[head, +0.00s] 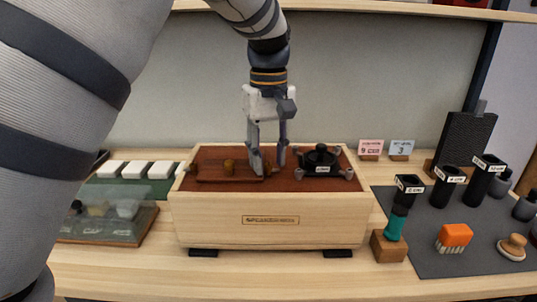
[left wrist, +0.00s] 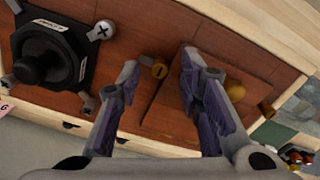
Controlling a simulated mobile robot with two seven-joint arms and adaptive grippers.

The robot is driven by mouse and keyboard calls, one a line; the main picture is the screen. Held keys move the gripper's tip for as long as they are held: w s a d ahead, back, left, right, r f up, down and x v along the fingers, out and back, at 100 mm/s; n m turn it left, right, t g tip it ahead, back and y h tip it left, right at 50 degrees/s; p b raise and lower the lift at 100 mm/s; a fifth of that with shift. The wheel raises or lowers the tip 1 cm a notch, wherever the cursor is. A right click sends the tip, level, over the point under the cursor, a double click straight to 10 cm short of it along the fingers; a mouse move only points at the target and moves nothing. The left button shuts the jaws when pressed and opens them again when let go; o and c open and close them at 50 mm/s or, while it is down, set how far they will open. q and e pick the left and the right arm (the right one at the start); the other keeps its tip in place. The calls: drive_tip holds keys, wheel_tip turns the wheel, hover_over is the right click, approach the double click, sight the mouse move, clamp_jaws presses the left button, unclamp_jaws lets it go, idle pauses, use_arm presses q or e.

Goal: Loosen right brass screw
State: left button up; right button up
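A wooden speaker box (head: 270,222) stands on the table with a reddish-brown top. On its left half lies a wooden plate (head: 215,172) with a round brass knob (head: 229,165). My left gripper (head: 268,167) points down at the plate's right end, between the plate and the black speaker driver (head: 320,160). My right gripper is out of view.
A turquoise-handled tool (head: 395,228) stands in a wooden block right of the box. A dark mat (head: 440,266) holds black labelled cups, an orange brush (head: 454,237) and a wooden knob (head: 513,246). A clear-lidded case (head: 105,225) stands left. The driver's metal corner brackets are close to my fingers.

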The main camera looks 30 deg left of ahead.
sight(269, 164)
use_arm(q)
wheel_tip(269, 164, up, 12)
idle(0.3)
idle(0.3)
